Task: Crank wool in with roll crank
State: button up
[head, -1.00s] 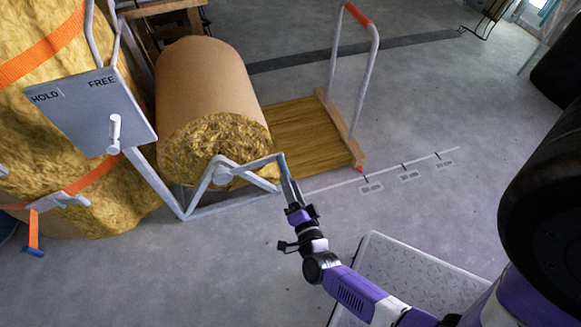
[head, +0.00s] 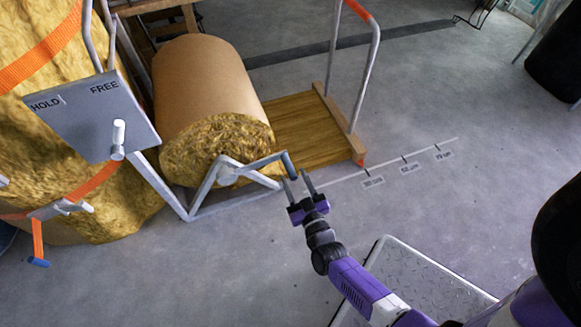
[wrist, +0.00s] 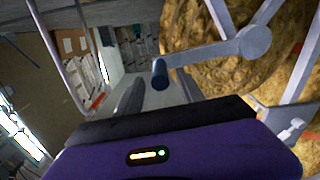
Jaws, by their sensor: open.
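The wool roll (head: 205,95), brown outside with yellow wool at its end, sits in a grey metal frame (head: 160,185). A flat strip of wool (head: 300,130) runs right from it to a wooden end bar (head: 338,122). The roll crank (head: 262,163) reaches right from the hub, ending in a dark grip (head: 288,163). My gripper (head: 300,181) is open and empty just below and right of this grip. In the wrist view the crank arm (wrist: 205,54) and its grip (wrist: 160,73) show ahead, with my fingers (wrist: 158,92) apart on both sides, seemingly not touching it.
A grey panel (head: 90,115) marked HOLD and FREE carries a pale lever (head: 118,138). A strapped wool bale (head: 60,190) stands left. A marked floor line (head: 408,162) runs right of the end bar. Open floor lies around it. A metal hoop handle (head: 372,75) rises from the bar.

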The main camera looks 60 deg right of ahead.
aim_at(284, 155)
jog(key=shift+b+x, duration=0.55)
jog(key=shift+x, duration=1.85)
grip_shut()
